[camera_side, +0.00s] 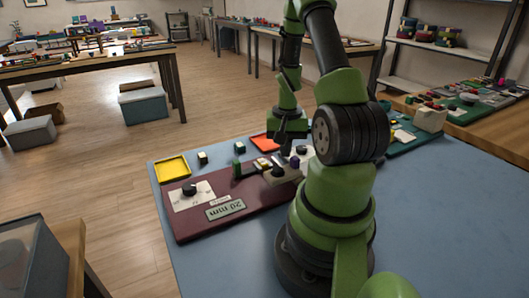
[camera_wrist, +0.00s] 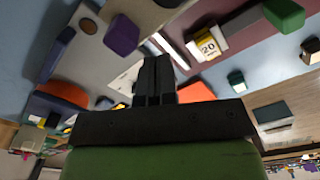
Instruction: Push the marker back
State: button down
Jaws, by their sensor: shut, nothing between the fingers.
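A small white and yellow block bearing the number 20 (camera_wrist: 207,45) is in the wrist view, right of my fingers and apart from them. I take it for the marker. In the side view a small yellow and white piece (camera_side: 262,163) sits on the board beside a green block (camera_side: 238,169); it looks like the same piece. My gripper (camera_wrist: 157,62) is shut and empty over a pale grey plate with a slot. A purple block (camera_wrist: 121,35) is just left of the fingertips. In the side view my gripper (camera_side: 284,150) is small and its fingertips are hard to make out.
The maroon board (camera_side: 250,199) has a dark knob (camera_side: 190,189) and a 20 mm display (camera_side: 225,210). The blue table's right front is bare.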

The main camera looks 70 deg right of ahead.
notch_tip(320, 180, up, 11)
dwell(0.7)
dwell(0.3)
jog(key=w+a+r+n+t+h, duration=0.1)
jog(key=w+a+r+n+t, duration=0.15)
jog(key=a+r, duration=0.35)
jog(key=w+a+r+n+t, duration=0.1)
jog(key=w+a+r+n, duration=0.25)
jog(key=a, duration=0.45)
jog(key=s+a+r+n+t+y, duration=0.1)
jog(key=s+a+r+n+t, duration=0.1)
jog(key=a, duration=0.4)
jog(key=s+a+r+n+t+y, duration=0.1)
jog(key=s+a+n+y, duration=0.1)
jog(key=a, duration=0.3)
jog(key=shift+a+r+n+t, duration=0.35)
jog(key=shift+a+r+n, duration=0.05)
jog(key=shift+n, duration=0.1)
